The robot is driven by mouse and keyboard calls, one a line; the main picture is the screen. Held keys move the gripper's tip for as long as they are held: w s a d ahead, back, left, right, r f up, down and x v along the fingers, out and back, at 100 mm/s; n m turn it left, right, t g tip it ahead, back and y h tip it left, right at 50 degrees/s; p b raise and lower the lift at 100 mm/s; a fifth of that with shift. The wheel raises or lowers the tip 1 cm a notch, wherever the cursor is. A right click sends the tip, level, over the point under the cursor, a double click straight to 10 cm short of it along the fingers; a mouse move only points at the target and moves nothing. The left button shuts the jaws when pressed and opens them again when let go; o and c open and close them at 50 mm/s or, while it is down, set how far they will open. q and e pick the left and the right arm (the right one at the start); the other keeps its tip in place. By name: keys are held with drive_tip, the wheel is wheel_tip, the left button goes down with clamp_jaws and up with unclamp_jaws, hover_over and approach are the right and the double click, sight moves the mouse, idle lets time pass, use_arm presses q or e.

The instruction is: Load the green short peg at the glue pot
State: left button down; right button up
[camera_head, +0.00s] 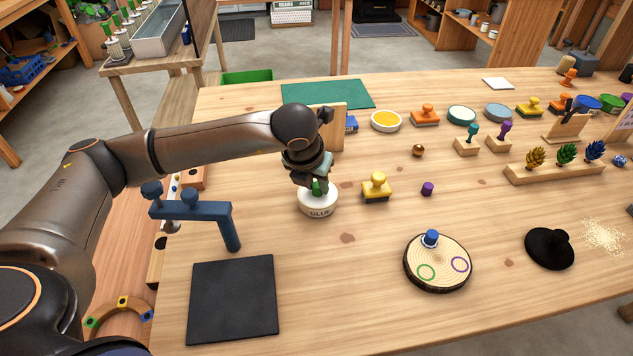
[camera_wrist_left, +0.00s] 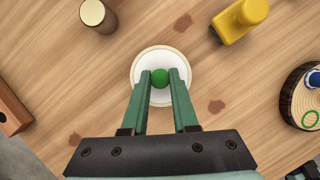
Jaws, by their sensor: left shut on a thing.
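My left gripper (camera_head: 318,181) is shut on the green short peg (camera_head: 319,188) directly over the white glue pot (camera_head: 318,207). In the left wrist view the green peg (camera_wrist_left: 160,77) shows between the two fingertips (camera_wrist_left: 160,82), in front of the round pot (camera_wrist_left: 149,56). The peg's lower end is at the pot's opening; I cannot tell how deep it sits. A round wood slice (camera_head: 440,281) to the right carries a blue peg (camera_head: 431,239), a green ring and a purple ring. My right gripper is not in view.
A yellow stamp (camera_head: 376,187) stands close right of the pot, with a purple peg (camera_head: 428,188) beyond it. A blue stand (camera_head: 206,212) is to the left and a dark mat (camera_head: 233,298) in front. Bare table lies between pot and slice.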

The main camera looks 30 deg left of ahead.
sight(316, 187)
use_arm(q)
drive_tip(key=shift+r+p, duration=1.7)
drive_tip(key=shift+r, duration=1.8)
drive_tip(key=s+d+r+n+g+p, duration=0.1)
drive_tip(key=s+r+n+g+p, duration=0.1)
drive_tip(key=n, duration=0.9)
drive_tip(key=s+d+r+n+g+p, duration=0.2)
drive_tip(key=s+n+g, duration=0.2)
drive_tip(key=n, duration=0.8)
drive_tip(key=s+d+r+n+g+p, duration=0.1)
drive_tip(key=s+n, duration=0.5)
drive_tip(key=n, duration=0.6)
drive_tip(key=shift+d+r+g+p, duration=0.25)
drive_tip(key=shift+r+g+p, duration=0.55)
drive_tip(key=shift+g, duration=0.3)
